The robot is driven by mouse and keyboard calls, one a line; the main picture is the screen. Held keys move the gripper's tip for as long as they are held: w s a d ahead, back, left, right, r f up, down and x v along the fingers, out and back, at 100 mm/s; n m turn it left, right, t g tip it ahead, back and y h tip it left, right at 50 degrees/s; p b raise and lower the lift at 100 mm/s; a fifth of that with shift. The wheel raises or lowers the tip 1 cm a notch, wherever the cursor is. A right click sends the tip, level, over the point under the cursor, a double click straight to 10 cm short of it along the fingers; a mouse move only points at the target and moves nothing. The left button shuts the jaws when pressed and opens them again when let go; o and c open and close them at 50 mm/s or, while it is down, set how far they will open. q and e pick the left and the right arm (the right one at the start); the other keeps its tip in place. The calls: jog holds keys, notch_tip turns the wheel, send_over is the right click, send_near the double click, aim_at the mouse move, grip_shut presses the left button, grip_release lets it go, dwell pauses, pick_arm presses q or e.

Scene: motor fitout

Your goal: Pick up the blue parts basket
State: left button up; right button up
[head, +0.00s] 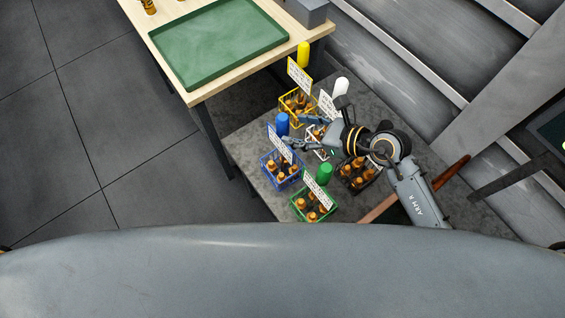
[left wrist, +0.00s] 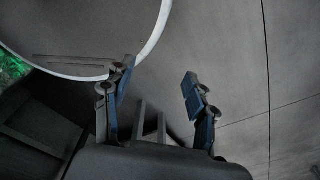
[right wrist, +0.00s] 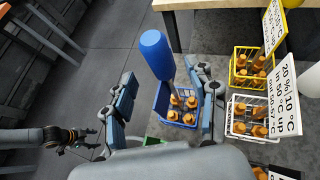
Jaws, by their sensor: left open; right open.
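My left gripper (left wrist: 158,76) is open and empty, away from the baskets, and not in the head view.
Yellow (head: 283,108), white (head: 316,152) and green (head: 297,208) baskets with labels and coloured grips stand close around, plus a dark one (head: 347,180). A wooden table (head: 205,96) with a green tray (head: 160,50) stands behind. Dark tiled floor lies open at left.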

aim_at(288, 127)
jog(key=shift+w+a+f, duration=0.1)
jog(key=shift+w+a, duration=0.05)
jog(key=shift+w+a+f+p, duration=0.15)
jog(key=shift+w+a+p, duration=0.25)
jog(key=shift+a+p, duration=0.35)
jog(key=x, duration=0.3)
jog(key=shift+w+a+f, duration=0.15)
jog(key=shift+f, duration=0.05)
pick_arm(q)
jog(key=shift+w+d+r, duration=0.1)
jog(key=shift+w+r, duration=0.65)
jog(key=shift+r, duration=0.3)
pick_arm(e)
jog(key=c, duration=0.3)
grip_shut()
pick_arm(q)
jog(key=shift+s, duration=0.1)
pick_arm(e)
jog(key=shift+r, duration=0.15)
